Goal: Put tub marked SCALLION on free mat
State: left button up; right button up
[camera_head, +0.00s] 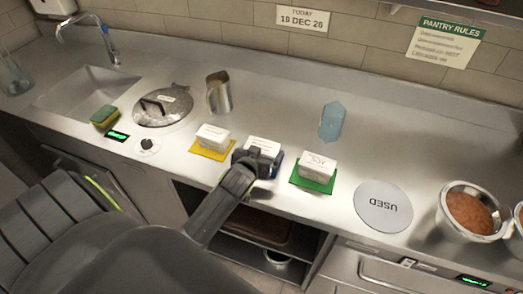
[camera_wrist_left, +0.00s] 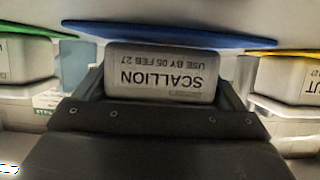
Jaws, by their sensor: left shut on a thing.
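The white tub marked SCALLION (camera_wrist_left: 162,78) shows upside down in the wrist view, between the fingers of my left gripper (camera_wrist_left: 162,92). In the head view this tub (camera_head: 264,146) is the middle one of three, and my left gripper (camera_head: 258,160) is shut on it from the front. A blue mat (camera_wrist_left: 190,38) is at the tub's base; its edge also shows in the head view (camera_head: 278,163). The tub looks upright and on or just over the mat; I cannot tell whether it touches. My right gripper is not in view.
A white tub (camera_head: 213,136) sits on a yellow mat (camera_head: 208,153) to the left, another (camera_head: 318,167) on a green mat (camera_head: 312,185) to the right. A round USED plate (camera_head: 383,205) and bowls of sauce (camera_head: 470,212) stand farther right.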

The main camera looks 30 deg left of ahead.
pick_arm(q)
jog(key=o, duration=0.9)
jog(key=shift+f, duration=0.1)
jog(key=shift+r+p, duration=0.3)
jog(key=shift+r, duration=0.2)
jog(key=b+v, duration=0.1)
jog(key=v, duration=1.1)
jog(key=shift+r, duration=0.15)
